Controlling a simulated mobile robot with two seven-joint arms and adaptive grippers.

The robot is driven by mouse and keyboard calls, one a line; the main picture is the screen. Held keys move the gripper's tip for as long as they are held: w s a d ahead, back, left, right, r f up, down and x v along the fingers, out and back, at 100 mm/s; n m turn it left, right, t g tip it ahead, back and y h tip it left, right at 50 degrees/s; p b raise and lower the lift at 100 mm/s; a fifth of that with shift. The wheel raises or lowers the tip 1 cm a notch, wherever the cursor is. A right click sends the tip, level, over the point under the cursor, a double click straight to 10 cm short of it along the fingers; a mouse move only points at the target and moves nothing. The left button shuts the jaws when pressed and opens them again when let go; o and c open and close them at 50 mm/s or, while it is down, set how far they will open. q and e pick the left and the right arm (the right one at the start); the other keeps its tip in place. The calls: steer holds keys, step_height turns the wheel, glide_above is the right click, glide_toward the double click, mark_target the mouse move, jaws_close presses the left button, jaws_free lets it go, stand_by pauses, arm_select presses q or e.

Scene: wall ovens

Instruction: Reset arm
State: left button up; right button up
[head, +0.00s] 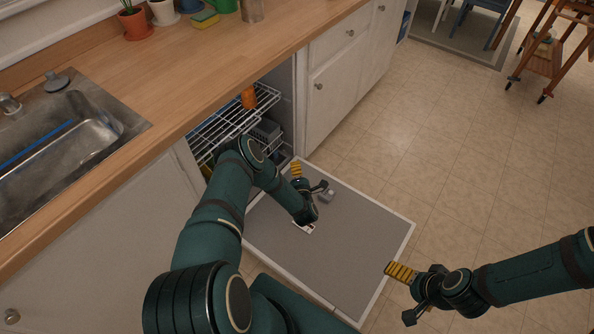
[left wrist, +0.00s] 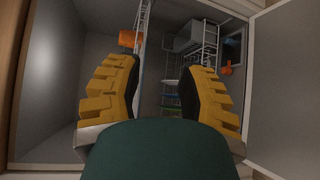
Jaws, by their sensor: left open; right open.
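My left gripper (head: 311,181) is above the dishwasher's open door (head: 365,240). Its yellow-padded fingers are apart with nothing between them. In the left wrist view, my left gripper (left wrist: 158,88) shows both fingers spread, facing the dishwasher interior. My right gripper (head: 407,294) is at the right of the head view, near the door's right edge and over the floor side. Its fingers are apart and empty. My left arm hides part of the dishwasher opening and the near part of the door.
The dishwasher's wire rack (head: 222,124) holds an orange item (head: 249,97), also visible in the left wrist view (left wrist: 130,38). A wooden counter (head: 165,65) with a sink (head: 75,130) runs along the left.

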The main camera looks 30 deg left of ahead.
stand_by(0.4)
arm_select(q)
steer(key=s+d+r+m+g+h, duration=0.2)
steer(key=d+r+m+h, duration=0.1)
steer(key=d+m+h, duration=0.5)
steer(key=s+d+r+m+g+h, duration=0.1)
steer(key=d+r+m+h, duration=0.2)
steer(key=d+m, duration=0.55)
steer(key=s+d+r+m+g+h, duration=0.1)
steer(key=s+d+r+m+g, duration=0.1)
steer(key=s, duration=0.5)
steer(key=s+d+r+m+g+h, duration=0.1)
steer(key=s+d+r+m+g, duration=0.2)
steer(key=s, duration=0.4)
steer(key=s+d+r+m+g+h, duration=0.1)
steer(key=s+d+r+m+g, duration=0.1)
steer(key=s+d+m, duration=0.2)
steer(key=s, duration=0.3)
steer(key=shift+d+r+g, duration=0.35)
steer(key=shift+r+g, duration=0.05)
